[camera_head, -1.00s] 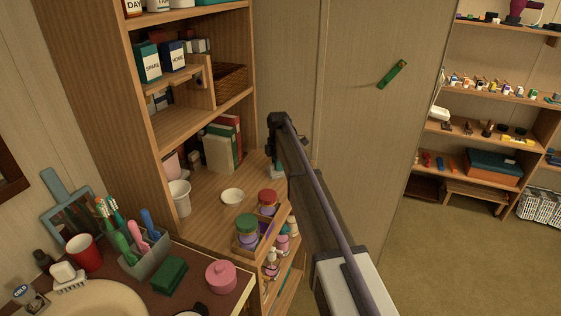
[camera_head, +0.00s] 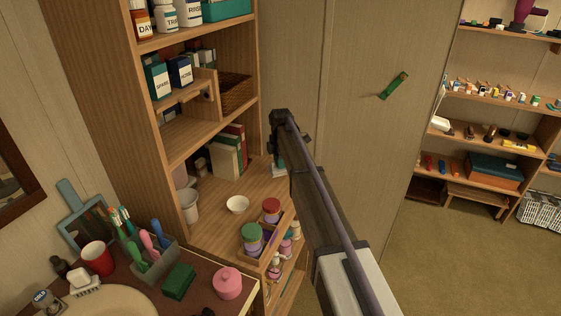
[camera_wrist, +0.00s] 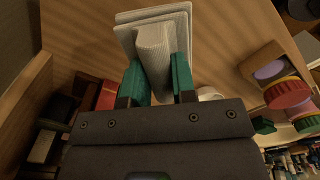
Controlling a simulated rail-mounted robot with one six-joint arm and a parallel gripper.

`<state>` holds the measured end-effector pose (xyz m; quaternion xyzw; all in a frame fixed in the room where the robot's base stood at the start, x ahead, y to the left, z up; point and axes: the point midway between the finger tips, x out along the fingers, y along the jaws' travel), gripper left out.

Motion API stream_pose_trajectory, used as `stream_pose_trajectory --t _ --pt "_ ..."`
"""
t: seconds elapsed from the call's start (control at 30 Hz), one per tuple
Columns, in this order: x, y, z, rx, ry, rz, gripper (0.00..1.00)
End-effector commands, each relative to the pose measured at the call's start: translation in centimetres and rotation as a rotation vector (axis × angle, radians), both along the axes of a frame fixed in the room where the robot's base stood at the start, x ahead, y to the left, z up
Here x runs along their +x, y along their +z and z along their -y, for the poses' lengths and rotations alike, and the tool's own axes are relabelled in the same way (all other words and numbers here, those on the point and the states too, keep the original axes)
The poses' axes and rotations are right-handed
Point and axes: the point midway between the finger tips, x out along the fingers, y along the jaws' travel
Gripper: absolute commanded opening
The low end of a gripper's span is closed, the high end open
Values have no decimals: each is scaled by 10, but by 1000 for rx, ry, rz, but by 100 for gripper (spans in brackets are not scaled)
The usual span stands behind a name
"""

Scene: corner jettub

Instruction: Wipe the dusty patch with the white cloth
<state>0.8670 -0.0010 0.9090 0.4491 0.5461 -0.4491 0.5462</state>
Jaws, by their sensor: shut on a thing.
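My gripper (camera_wrist: 157,80) shows in the wrist view with its two teal fingers shut on the white cloth (camera_wrist: 165,22). The cloth is a folded, ribbed pad with a raised middle part between the fingers, and its flat part extends past the fingertips. It is over or on the wooden shelf board (camera_wrist: 230,45); I cannot tell whether it touches. In the head view my arm hides most of the gripper, which is at the right end of the cabinet's open shelf. I cannot make out the dusty patch in either view.
On the same shelf (camera_head: 212,222) are a small white bowl (camera_head: 237,204), upright books (camera_head: 228,157), a white cup (camera_head: 189,205) and a wooden caddy with lidded jars (camera_head: 250,237). A counter with a pink pot (camera_head: 228,283) and green sponge (camera_head: 179,281) is at the lower left.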

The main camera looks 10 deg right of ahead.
Motion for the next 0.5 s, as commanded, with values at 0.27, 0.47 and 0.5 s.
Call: stream_pose_trajectory --t 0.27,0.47,0.5 --pt "0 1 0 0 0 0 6" --pt "0 23 0 0 0 0 6" --pt "0 28 0 0 0 0 6"
